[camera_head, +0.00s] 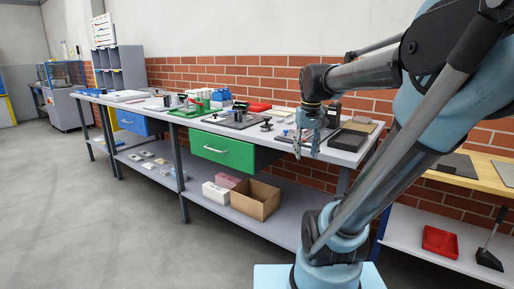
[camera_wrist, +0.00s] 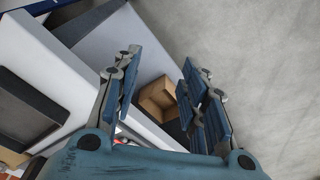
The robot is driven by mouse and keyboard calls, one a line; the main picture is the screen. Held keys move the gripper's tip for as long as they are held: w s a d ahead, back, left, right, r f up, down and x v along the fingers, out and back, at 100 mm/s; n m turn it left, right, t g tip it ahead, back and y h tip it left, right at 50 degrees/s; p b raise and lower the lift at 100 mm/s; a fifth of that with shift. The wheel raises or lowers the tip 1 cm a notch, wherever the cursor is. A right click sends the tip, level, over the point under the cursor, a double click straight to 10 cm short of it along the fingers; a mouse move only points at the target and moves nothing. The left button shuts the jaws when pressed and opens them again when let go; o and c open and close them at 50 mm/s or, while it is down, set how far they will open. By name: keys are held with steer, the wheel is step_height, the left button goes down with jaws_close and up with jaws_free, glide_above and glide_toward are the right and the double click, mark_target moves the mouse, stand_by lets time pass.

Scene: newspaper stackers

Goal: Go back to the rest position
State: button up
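My gripper (camera_head: 307,143) hangs pointing down at the front edge of the long grey workbench (camera_head: 345,152), near its right end. In the wrist view my gripper (camera_wrist: 158,88) has its two blue-padded fingers spread apart with nothing between them. Past the fingertips, the wrist view shows the bench edge, a cardboard box on the lower shelf and bare floor. My arm reaches up at the right of the head view and bends over toward the bench.
The bench carries a black tray (camera_head: 320,134), a dark plate (camera_head: 235,121) and green and red items. A green drawer (camera_head: 222,149) hangs below. An open cardboard box (camera_head: 255,199) sits on the lower shelf. A wooden-topped table (camera_head: 480,177) stands right. The floor at left is clear.

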steer(key=s+d+f+t, duration=0.1)
steer(key=s+f, duration=1.2)
steer(key=f, duration=0.3)
steer(key=shift+s+d+f+m, duration=0.15)
steer(key=shift+d+f+m, duration=0.1)
steer(key=shift+d+m, duration=0.1)
steer(key=shift+w+f, duration=0.2)
steer(key=shift+w, duration=0.3)
